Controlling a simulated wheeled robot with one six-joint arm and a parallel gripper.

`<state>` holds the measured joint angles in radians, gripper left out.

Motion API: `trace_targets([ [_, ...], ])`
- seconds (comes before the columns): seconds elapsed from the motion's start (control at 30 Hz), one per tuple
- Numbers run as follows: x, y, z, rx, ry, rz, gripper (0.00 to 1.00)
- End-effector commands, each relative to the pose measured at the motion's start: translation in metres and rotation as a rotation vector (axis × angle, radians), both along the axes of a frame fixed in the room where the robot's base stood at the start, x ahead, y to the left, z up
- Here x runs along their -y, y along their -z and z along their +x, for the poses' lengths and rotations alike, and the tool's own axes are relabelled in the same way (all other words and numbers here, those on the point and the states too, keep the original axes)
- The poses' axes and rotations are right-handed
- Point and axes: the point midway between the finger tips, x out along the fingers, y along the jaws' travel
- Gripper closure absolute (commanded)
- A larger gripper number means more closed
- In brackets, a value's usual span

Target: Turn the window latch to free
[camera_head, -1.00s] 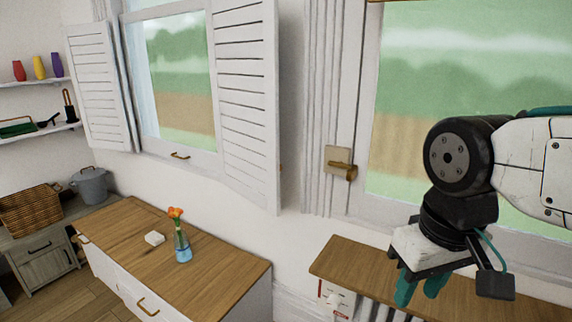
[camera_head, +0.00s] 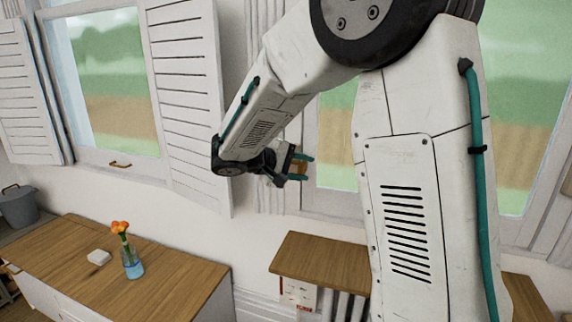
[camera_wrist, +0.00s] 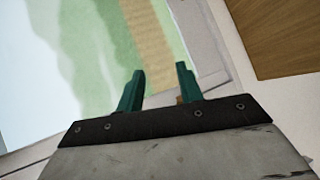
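The window latch is a pale plate with a brass handle on the white frame of the right window. Only a bit of its brass (camera_head: 299,167) shows in the head view, between the fingers of my gripper (camera_head: 305,167). In the wrist view, a small brown bit (camera_wrist: 180,100), which may be the handle, shows beside the right finger. My gripper (camera_wrist: 156,88) is open, with two teal fingers apart at the latch. I cannot tell whether either finger touches the handle. The plate and most of the handle are hidden.
An open louvred shutter (camera_head: 185,95) stands just left of my forearm. A wooden shelf (camera_head: 320,262) is below the latch. A wooden-topped cabinet (camera_head: 165,285) at lower left bears a vase of orange flowers (camera_head: 131,262) and a small white block (camera_head: 99,257).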

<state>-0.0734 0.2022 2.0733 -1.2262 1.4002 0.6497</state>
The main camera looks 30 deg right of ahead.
Motion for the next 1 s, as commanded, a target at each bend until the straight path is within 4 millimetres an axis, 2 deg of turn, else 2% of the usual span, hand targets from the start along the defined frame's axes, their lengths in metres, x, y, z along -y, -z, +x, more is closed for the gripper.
trace_targets([
  [0.03,0.0,0.012,0.028,-0.002,-0.038,-0.069,0.64],
  [0.1,0.0,0.022,0.061,0.018,-0.092,-0.158,0.64],
  [0.2,-0.005,0.038,0.099,0.043,-0.167,-0.253,0.64],
  [0.33,-0.012,0.054,0.132,0.072,-0.239,-0.33,0.64],
  [0.53,-0.009,0.062,0.149,0.09,-0.277,-0.367,0.64],
  [0.8,0.032,0.062,0.16,0.09,-0.276,-0.366,0.64],
  [1.0,0.054,0.062,0.166,0.089,-0.277,-0.366,0.64],
])
